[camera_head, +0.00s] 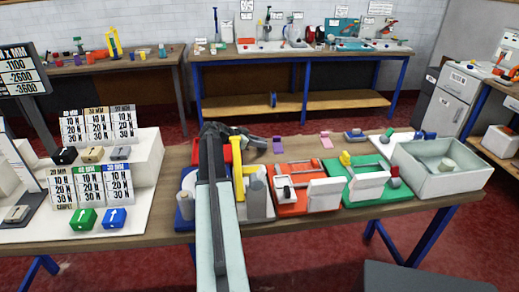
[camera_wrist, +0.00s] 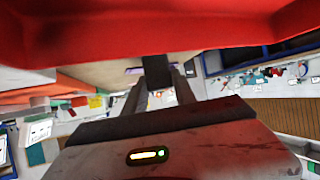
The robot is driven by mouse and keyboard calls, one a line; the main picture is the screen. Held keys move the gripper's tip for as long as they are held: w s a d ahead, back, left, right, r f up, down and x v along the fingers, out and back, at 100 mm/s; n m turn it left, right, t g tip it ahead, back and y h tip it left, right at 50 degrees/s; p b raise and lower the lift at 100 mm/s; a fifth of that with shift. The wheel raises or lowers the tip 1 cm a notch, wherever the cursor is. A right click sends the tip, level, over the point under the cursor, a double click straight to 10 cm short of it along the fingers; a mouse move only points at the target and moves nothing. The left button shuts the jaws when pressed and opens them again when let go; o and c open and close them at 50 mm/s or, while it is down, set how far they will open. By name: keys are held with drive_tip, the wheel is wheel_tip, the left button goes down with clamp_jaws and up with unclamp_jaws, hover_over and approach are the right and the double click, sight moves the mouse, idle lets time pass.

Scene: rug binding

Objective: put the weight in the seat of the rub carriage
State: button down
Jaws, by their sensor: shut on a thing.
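In the wrist view my gripper (camera_wrist: 158,82) is shut on a small dark block (camera_wrist: 156,70), which I take to be the weight. In the head view my arm crosses the bench, and my dark wrist (camera_head: 228,132) is near its back edge; the block cannot be made out there. I cannot tell for sure which fixture is the rub carriage. The candidates are a red-orange fixture (camera_head: 289,208) with a white block and a green fixture (camera_head: 362,198) with a white block and yellow part. No seat can be made out clearly.
A pale open bin (camera_head: 440,187) stands at the bench's right end. A white plate with a yellow clamp (camera_head: 238,175) stands beside my arm. Sign cards (camera_head: 98,126) and coloured blocks are at left. A large red surface (camera_wrist: 160,30) fills the top of the wrist view, very close.

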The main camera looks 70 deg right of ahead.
drive_tip(key=shift+r, duration=0.1)
drive_tip(key=c, duration=1.4)
unclamp_jaws()
drive_tip(key=shift+f, duration=0.25)
drive_tip(key=shift+c, duration=0.2)
drive_tip(key=o, duration=0.4)
drive_tip(key=shift+r, duration=0.1)
